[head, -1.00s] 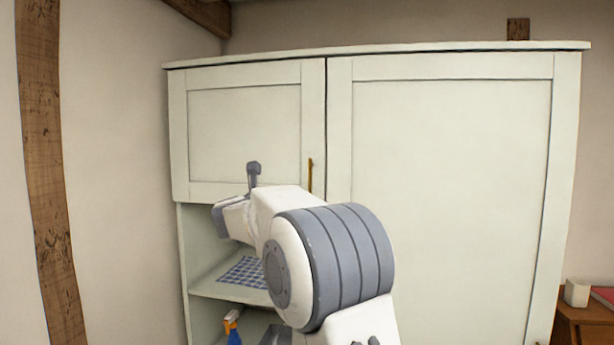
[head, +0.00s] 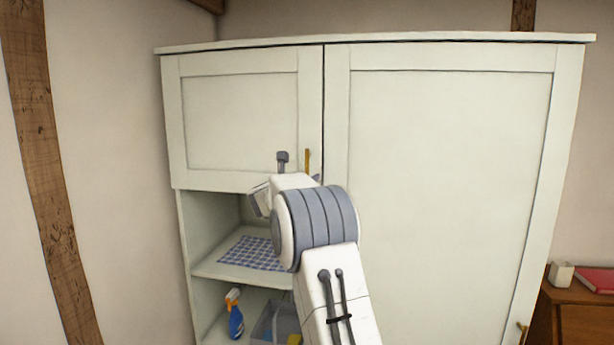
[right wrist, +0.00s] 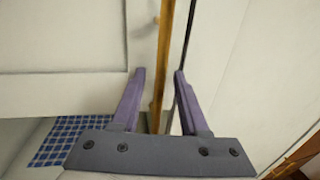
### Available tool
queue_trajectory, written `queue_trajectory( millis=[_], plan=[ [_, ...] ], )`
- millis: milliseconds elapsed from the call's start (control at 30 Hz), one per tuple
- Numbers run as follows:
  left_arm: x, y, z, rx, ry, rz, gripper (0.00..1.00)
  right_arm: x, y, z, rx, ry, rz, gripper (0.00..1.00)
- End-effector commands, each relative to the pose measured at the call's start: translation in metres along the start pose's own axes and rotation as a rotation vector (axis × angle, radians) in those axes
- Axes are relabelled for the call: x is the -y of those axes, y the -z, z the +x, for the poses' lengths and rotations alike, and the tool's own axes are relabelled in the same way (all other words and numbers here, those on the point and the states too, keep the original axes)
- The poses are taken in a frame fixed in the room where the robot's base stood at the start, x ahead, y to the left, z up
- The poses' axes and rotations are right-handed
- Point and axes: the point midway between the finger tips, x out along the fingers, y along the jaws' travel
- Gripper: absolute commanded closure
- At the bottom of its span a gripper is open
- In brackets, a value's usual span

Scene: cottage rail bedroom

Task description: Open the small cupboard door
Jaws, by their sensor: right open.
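The small cupboard door (head: 242,122) is a pale panelled door at the upper left of the cabinet, and it is shut. Its thin brass handle (head: 308,161) stands upright near the door's right edge. In the right wrist view, the handle (right wrist: 164,60) runs down between the two fingers of my right gripper (right wrist: 158,78). The fingers are open, one on each side of the bar, with a gap to it. In the head view my right arm hides the handle's lower end and most of the gripper. My left gripper is out of view.
A tall door (head: 448,190) fills the cabinet's right side. Below the small door, an open shelf (head: 215,268) holds a blue checked cloth (head: 252,253). A blue spray bottle (head: 235,318) and a grey bin (head: 270,325) stand lower. A wooden dresser (head: 580,318) is at right.

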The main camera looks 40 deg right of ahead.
Motion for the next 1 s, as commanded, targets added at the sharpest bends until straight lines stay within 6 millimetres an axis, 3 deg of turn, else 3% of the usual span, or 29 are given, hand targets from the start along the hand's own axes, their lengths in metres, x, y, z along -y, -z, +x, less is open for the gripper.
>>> queue_trajectory(
  millis=[100,200,233,1000],
  plan=[
    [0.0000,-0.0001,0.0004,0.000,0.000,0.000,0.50,-0.0002,0.0004,-0.0002,0.000,0.000,0.000,0.56],
    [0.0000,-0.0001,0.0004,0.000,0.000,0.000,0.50,-0.0002,0.0003,-0.0004,0.000,-0.001,-0.001,0.94],
    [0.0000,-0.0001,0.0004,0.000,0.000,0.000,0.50,-0.0003,0.0002,-0.0004,0.000,-0.001,-0.001,1.00],
    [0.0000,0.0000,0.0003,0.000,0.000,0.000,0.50,-0.0005,-0.0001,-0.0006,0.000,-0.001,-0.001,1.00]
  ],
)
